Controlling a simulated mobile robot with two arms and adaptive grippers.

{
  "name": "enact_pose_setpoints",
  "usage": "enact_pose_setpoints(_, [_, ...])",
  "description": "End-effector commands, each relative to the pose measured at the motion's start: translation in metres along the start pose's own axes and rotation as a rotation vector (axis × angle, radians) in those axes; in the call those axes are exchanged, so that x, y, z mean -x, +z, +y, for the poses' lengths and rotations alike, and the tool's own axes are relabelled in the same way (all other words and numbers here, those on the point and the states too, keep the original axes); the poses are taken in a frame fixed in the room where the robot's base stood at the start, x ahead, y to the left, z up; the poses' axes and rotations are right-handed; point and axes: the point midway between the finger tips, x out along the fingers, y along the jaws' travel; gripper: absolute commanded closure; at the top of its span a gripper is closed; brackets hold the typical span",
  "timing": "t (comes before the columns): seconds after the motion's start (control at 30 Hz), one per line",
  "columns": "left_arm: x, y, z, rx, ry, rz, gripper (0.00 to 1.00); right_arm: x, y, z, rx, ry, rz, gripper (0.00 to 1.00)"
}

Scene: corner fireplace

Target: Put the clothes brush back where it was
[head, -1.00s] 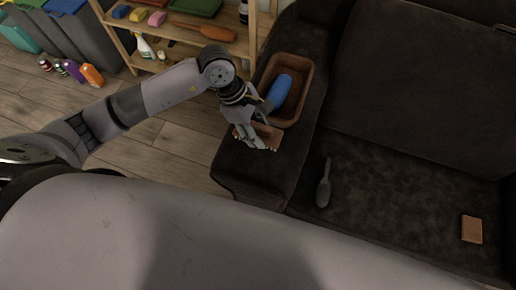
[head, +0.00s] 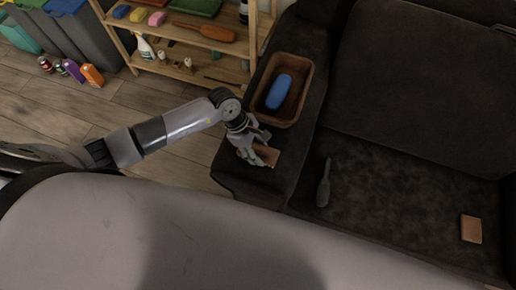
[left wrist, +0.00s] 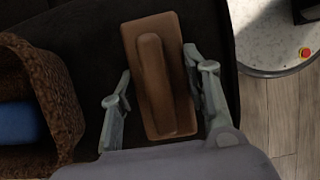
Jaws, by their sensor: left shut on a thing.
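The clothes brush appears to be the brown wooden block with a raised long grip (left wrist: 153,85) in the left wrist view. In the head view it shows as a small brown piece (head: 268,155) at my left gripper (head: 255,148). My left gripper (left wrist: 158,68) is shut on it, with one finger along each side. The brush is over the front part of the sofa's dark armrest (head: 249,178). I cannot tell whether it touches the armrest. Its underside is hidden. My right gripper is not in view.
A brown basket (head: 302,70) on the armrest holds a blue object (head: 279,91). A dark long-handled object (head: 323,187) and a small brown block (head: 471,229) lie on the seat. A wooden shelf unit (head: 205,68) with several items stands beyond the armrest.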

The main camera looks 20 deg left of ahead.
Motion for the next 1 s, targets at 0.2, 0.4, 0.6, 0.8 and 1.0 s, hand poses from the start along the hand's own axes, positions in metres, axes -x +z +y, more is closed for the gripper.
enact_pose_setpoints(0.2, [-0.002, -0.001, 0.000, 0.000, 0.000, 0.000, 0.55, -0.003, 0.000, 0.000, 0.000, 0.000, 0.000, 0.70])
enact_pose_setpoints(0.4, [-0.002, -0.001, 0.000, 0.000, 0.000, 0.000, 0.41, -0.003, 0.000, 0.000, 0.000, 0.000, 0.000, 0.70])
enact_pose_setpoints(0.6, [-0.002, -0.001, 0.000, 0.000, 0.000, 0.000, 0.37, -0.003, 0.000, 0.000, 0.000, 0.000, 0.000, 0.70])
enact_pose_setpoints(0.8, [0.000, 0.000, 0.000, 0.000, 0.000, 0.000, 0.37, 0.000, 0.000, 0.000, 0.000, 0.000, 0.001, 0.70])
enact_pose_setpoints(1.0, [0.026, -0.001, 0.002, -0.001, 0.004, 0.002, 0.37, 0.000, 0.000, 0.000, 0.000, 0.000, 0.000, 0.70])
